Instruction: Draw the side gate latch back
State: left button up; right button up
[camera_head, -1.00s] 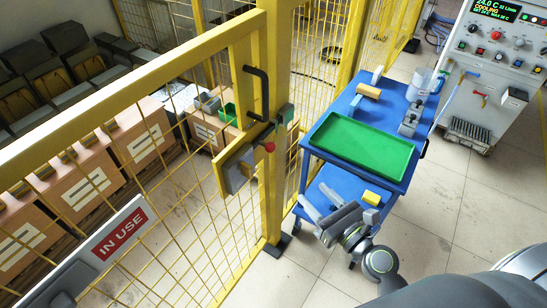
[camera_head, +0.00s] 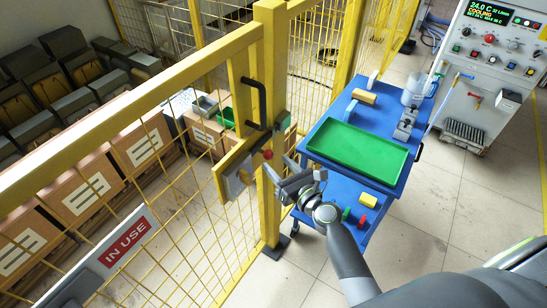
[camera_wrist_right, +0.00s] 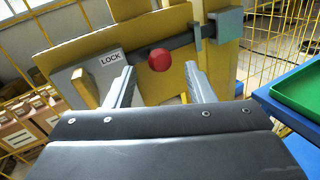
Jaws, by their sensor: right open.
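The latch is a dark bar (camera_wrist_right: 206,39) with a red ball knob (camera_wrist_right: 159,59) on the yellow side gate (camera_wrist_right: 152,88); the knob also shows in the head view (camera_head: 267,154). The bar slants across the gap to a grey keeper (camera_wrist_right: 229,22) on the post. A white LOCK label (camera_wrist_right: 110,57) is left of the knob. My right gripper (camera_head: 273,165) is open and empty, close to the knob. In the wrist view its fingers (camera_wrist_right: 160,75) stand either side of the knob's line, with the knob just beyond their tips. My left gripper is not seen.
A black pull handle (camera_head: 256,95) is above the latch. The blue cart (camera_head: 395,187) with a green tray (camera_head: 357,146) stands right of the gate post (camera_head: 269,215). An IN USE sign (camera_head: 124,243) hangs on the mesh at lower left.

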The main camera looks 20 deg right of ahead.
jog(key=shift+x, duration=1.45)
grip_shut()
